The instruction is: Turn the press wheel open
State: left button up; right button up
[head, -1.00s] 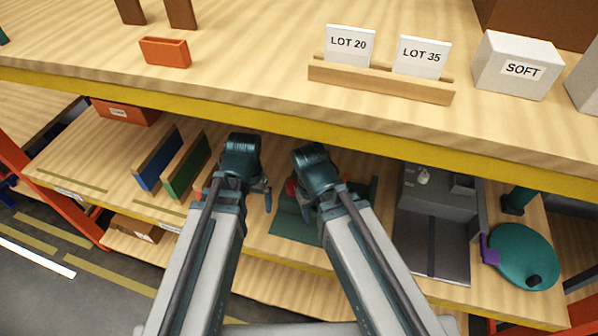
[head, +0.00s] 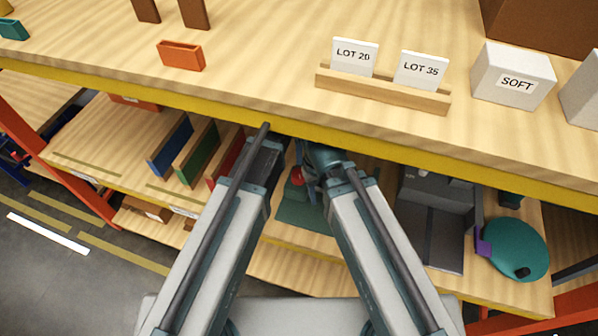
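A teal round wheel (head: 513,248) with a small black knob sits at the right end of the lower shelf, beside a grey machine bed (head: 432,235). A purple piece (head: 484,246) is at the wheel's left edge. My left arm reaches under the upper board; its gripper is mostly hidden behind my arm. My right gripper (head: 312,172) is under the board's edge, near a small red round part above a dark green plate (head: 300,212). Both grippers are well left of the wheel and apart from it. Their fingertips are too hidden to read.
The yellow-edged upper board (head: 420,150) overhangs the lower shelf. Blue, green and red panels stand on the lower shelf at left.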

aim_at(299, 174)
pick_arm(q)
jog(key=shift+f, duration=0.15)
notch_tip(299, 174, down, 14)
jog(key=b, duration=1.4)
jog(key=shift+r, duration=0.2)
jog(key=c, duration=1.4)
